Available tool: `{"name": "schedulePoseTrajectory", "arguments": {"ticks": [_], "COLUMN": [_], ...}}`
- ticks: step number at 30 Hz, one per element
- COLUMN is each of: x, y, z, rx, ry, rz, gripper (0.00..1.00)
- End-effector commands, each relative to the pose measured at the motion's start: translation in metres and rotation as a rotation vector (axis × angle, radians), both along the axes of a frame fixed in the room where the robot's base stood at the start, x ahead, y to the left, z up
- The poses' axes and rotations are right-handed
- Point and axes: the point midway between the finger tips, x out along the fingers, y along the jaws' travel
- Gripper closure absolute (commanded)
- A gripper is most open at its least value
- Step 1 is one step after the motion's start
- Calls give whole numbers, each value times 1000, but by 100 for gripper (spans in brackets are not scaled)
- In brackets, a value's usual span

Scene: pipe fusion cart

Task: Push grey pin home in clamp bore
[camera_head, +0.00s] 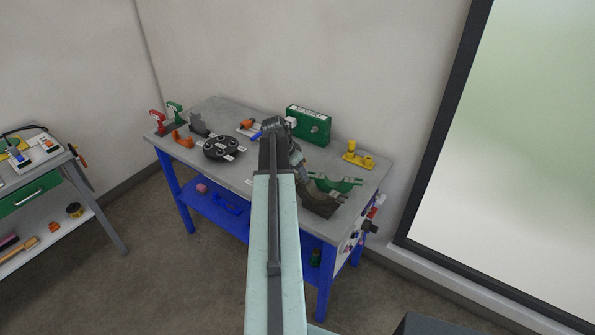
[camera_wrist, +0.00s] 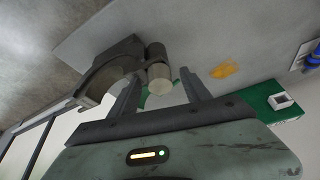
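In the wrist view a grey cylinder (camera_wrist: 159,64), which looks like the pin, stands beside a dark grey curved clamp (camera_wrist: 106,68). Its pale round end faces me. How deep it sits in a bore cannot be seen. My gripper (camera_wrist: 161,82) is open; its two fingers are apart, with the cylinder's end between or just beyond the tips and a gap on each side. In the head view the dark clamp (camera_head: 319,205) is at the bench's right front, beside a green saddle (camera_head: 336,183). My arm hides the fingertips and the pin there.
The grey bench (camera_head: 237,186) also carries a green box (camera_head: 308,125), a yellow fitting (camera_head: 357,156), a round black holder (camera_head: 223,147), and red and green tools at the left. A side cart (camera_head: 35,200) stands left. Floor between them is clear.

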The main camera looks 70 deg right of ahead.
Motion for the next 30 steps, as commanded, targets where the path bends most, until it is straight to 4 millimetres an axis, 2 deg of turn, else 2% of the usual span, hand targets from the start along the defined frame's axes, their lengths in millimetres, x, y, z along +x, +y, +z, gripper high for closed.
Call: {"name": "schedulePoseTrajectory", "arguments": {"ticks": [6,10,21,24,30], "x": [1,2,13,14,15], "y": [1,3,24,27,27], "z": [1,10,70,75,72], "rx": [0,0,0,0,0], "ry": [0,0,0,0,0], "rz": [1,1,2,1,0], "gripper": [44,44,44,44,44]}}
